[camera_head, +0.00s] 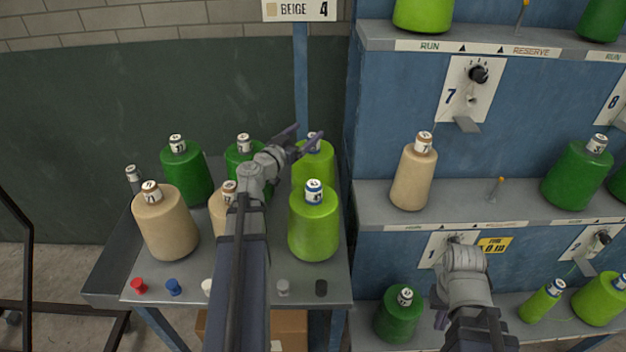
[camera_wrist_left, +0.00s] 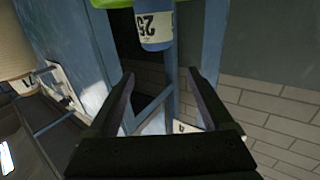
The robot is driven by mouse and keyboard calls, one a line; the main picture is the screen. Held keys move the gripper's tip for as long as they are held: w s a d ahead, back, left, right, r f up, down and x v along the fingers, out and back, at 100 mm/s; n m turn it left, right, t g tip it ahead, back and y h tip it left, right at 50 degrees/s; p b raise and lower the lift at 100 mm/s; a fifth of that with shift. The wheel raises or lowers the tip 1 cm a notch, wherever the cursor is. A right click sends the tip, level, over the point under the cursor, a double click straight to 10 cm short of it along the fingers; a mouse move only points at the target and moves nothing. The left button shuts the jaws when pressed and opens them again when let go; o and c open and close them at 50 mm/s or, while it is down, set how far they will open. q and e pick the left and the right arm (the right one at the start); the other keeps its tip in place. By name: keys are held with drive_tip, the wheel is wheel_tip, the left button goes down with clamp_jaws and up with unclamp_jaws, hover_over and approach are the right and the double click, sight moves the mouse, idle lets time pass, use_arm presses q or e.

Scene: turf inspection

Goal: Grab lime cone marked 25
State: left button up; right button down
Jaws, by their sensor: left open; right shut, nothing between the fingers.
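A lime cone (camera_head: 312,168) stands at the back right of the grey cart, partly hidden by my left gripper. Another lime cone (camera_head: 314,225) with a blue tube stands in front of it. In the left wrist view, a blue tube with a white label reading 25 (camera_wrist_left: 154,25) shows upside down, below a lime edge. It seems to belong to the rear lime cone. My left gripper (camera_head: 306,137) is open and empty, its fingers close to that cone's top. My right gripper (camera_head: 441,320) is shut and empty, low by the rack near a green cone (camera_head: 399,316).
Beige cones (camera_head: 165,225) and green cones (camera_head: 187,175) crowd the cart (camera_head: 255,292). Small coloured plugs line its front edge. A blue rack (camera_head: 388,130) stands right, its shelves holding a beige cone (camera_head: 413,178) and several green or lime cones.

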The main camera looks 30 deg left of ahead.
sight(308, 153)
use_arm(q)
drive_tip(key=f+b, duration=0.1)
drive_tip(key=f, duration=0.1)
drive_tip(key=f+b, duration=0.2)
drive_tip(key=shift+w+f, duration=0.1)
drive_tip(key=shift+w, duration=0.85)
drive_tip(key=w, duration=0.5)
drive_tip(key=shift+w+d, duration=0.15)
drive_tip(key=shift+w, duration=0.2)
use_arm(e)
wheel_tip(308, 153, down, 4)
use_arm(q)
drive_tip(key=shift+c, duration=0.2)
clamp_jaws()
